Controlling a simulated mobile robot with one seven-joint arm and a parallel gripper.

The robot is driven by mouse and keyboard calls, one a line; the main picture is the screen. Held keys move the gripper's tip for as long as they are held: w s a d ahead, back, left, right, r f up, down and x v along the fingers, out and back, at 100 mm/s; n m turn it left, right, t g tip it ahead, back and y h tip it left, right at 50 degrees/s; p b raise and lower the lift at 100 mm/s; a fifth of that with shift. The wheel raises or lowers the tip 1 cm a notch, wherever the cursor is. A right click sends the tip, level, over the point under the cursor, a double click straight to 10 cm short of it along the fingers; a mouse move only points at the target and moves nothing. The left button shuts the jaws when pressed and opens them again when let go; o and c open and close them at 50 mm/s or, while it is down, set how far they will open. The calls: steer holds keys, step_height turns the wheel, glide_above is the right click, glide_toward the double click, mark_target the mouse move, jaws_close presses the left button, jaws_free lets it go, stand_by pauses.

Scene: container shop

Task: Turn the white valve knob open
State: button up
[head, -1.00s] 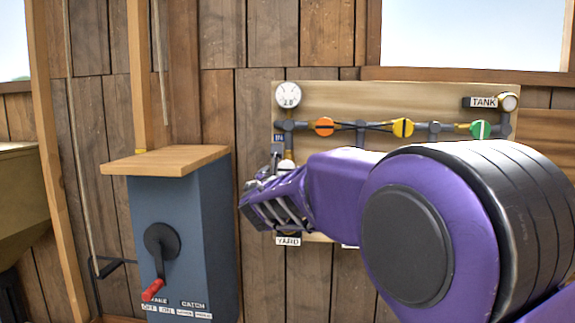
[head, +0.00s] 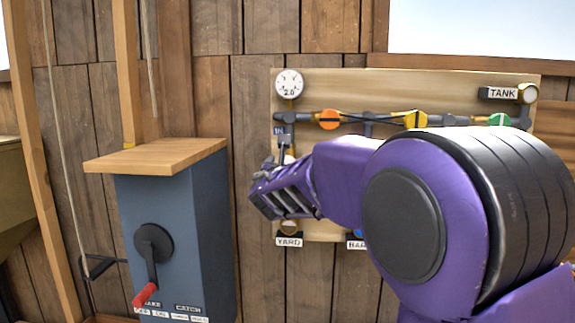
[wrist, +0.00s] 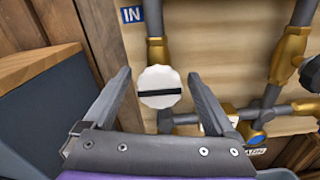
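The white valve knob (wrist: 160,88) is a scalloped disc with a black bar lying level across it, below the "IN" label in the wrist view. In the head view only a sliver of the knob (head: 289,159) shows above my arm. My gripper (wrist: 158,75) is open, its two fingers standing one on each side of the knob with a gap on both sides. I cannot tell how far the fingertips are from it in depth. In the head view my gripper (head: 262,180) is in front of the left end of the pipe board (head: 420,90).
Orange (head: 330,119), yellow (head: 416,119) and green (head: 499,120) knobs sit along the upper pipe. A gauge (head: 289,83) is above. A blue-grey cabinet (head: 207,240) with a red-handled crank (head: 147,292) stands left of my gripper. A blue knob (wrist: 257,139) is low right.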

steer(key=c, duration=1.3)
steer(key=shift+n, duration=0.4)
steer(key=n+p, duration=0.1)
steer(key=n, duration=0.2)
steer(key=shift+a+r+n, duration=0.1)
steer(key=shift+r+n, duration=0.05)
steer(key=shift+n, duration=0.25)
steer(key=n+p, duration=0.2)
steer(key=n, duration=0.2)
steer(key=shift+a+n+p, duration=0.1)
steer(key=shift+n+p, duration=0.2)
steer(key=n+p, duration=0.2)
steer(key=n, duration=0.2)
steer(key=shift+n+p, duration=0.3)
steer(key=shift+p, duration=0.1)
steer(key=shift+a+f+n+p, duration=0.15)
steer(key=shift+n+p, duration=0.45)
steer(key=shift+n, duration=1.4)
steer(key=shift+f, duration=0.1)
